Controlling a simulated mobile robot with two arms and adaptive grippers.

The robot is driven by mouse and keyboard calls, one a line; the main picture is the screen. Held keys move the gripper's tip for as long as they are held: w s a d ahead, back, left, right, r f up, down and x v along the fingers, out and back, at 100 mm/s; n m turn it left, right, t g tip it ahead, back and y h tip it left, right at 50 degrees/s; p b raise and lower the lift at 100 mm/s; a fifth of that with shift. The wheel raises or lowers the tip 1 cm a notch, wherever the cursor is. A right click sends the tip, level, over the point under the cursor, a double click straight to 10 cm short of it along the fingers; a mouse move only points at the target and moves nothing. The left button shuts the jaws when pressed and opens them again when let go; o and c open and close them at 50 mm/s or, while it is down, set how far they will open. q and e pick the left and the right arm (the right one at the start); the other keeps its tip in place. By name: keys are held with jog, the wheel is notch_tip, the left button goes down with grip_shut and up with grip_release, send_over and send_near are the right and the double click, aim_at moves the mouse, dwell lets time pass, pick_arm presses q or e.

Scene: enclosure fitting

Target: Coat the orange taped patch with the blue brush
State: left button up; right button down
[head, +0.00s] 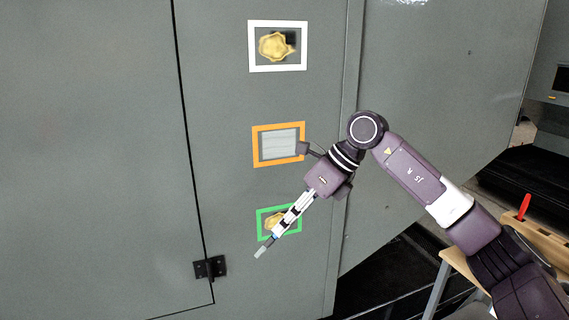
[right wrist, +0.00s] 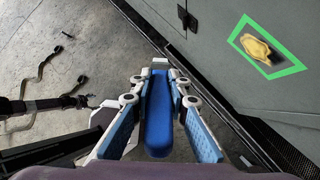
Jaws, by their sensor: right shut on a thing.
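The orange taped patch (head: 254,148) is the middle frame on a grey metal door in the head view. Its inside is pale grey with light streaks. My right gripper (head: 279,229) is below it, in front of the green taped frame (head: 298,212), pointing down and left. It is shut on the blue brush (right wrist: 158,122), whose blue handle lies between the fingers in the right wrist view. The brush's pale tip (head: 260,252) sticks out beyond the fingers, apart from the orange patch. My left gripper is not in view.
A white frame (head: 250,46) above and the green frame below each surround a yellowish blotch. A black hinge (head: 209,267) sits at lower left. A wooden table (head: 546,240) with a red-handled thing (head: 523,207) stands at right. Cables (right wrist: 40,68) lie on the floor.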

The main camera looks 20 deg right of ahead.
pick_arm(q)
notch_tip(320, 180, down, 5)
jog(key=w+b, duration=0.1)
jog(key=b, duration=0.4)
pick_arm(e)
jog(key=w+r+m+t+h, duration=0.3)
jog(key=r+m+t+h, duration=0.4)
jog(key=r+m, duration=0.7)
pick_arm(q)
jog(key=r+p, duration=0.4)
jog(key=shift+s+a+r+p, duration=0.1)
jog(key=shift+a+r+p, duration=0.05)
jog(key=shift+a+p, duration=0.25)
pick_arm(e)
jog(key=w+n+t+y, duration=0.1)
jog(key=w, duration=0.5)
jog(key=shift+d+r, duration=0.2)
jog(key=shift+r, duration=0.2)
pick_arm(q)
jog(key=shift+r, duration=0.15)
pick_arm(e)
jog(key=shift+w, duration=0.9)
